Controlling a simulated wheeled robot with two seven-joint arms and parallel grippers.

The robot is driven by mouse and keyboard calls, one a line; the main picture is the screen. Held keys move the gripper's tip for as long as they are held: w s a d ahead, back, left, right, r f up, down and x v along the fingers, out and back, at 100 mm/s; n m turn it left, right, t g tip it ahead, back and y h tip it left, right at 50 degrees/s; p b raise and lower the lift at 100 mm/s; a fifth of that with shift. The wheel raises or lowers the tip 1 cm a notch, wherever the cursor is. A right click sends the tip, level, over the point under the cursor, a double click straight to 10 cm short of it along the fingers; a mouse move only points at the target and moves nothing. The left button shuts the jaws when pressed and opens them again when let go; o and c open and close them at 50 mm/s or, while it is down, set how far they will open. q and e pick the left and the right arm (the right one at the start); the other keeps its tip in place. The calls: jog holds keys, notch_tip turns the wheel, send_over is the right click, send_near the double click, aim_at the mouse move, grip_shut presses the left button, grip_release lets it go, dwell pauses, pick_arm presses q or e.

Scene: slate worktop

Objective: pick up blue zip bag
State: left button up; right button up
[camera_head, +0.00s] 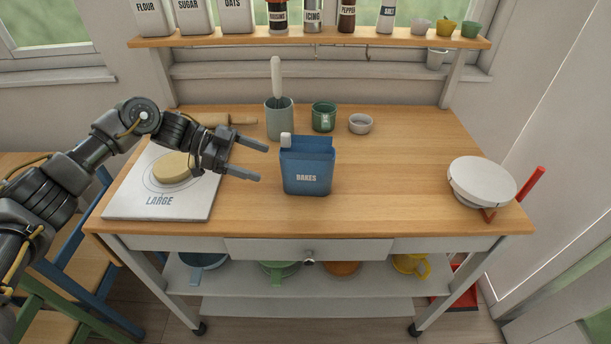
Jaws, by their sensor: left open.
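The blue zip bag (307,172), labelled "BAKES", stands upright near the middle of the wooden worktop. A small white item (286,140) shows at its upper left edge; I cannot tell whether it is part of the bag. My left gripper (262,162) comes in from the left, its two fingers apart and pointing right towards the bag. The fingertips are just left of the bag, with a small gap showing, and nothing is between them. My right gripper is not in view.
A white board (130,203) with a round dough piece (173,168) lies under my left arm. Behind the bag stand a utensil crock (280,121), a green mug (324,116) and a small grey bowl (361,124). A white dish (482,181) sits at right. The worktop (400,190) right of the bag is clear.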

aim_at(296, 173)
pick_arm(q)
jog(key=shift+w+f, duration=0.4)
jog(key=shift+f, duration=0.35)
jog(key=shift+w+f+b, duration=0.1)
jog(key=shift+w+b, duration=0.15)
jog(key=shift+b, duration=0.1)
jog(key=shift+s+d, duration=0.2)
jog(key=b+x, duration=0.1)
jog(key=x, duration=0.3)
jog(key=shift+w+d+f, duration=0.1)
jog(key=shift+d+f, duration=0.1)
jog(key=shift+d, duration=0.3)
jog(key=b+x, duration=0.2)
jog(key=x, duration=0.3)
jog(key=shift+w+r, duration=0.1)
jog(key=shift+w, duration=0.05)
jog(key=shift+d, duration=0.15)
jog(key=shift+r, duration=0.1)
jog(key=c, duration=1)
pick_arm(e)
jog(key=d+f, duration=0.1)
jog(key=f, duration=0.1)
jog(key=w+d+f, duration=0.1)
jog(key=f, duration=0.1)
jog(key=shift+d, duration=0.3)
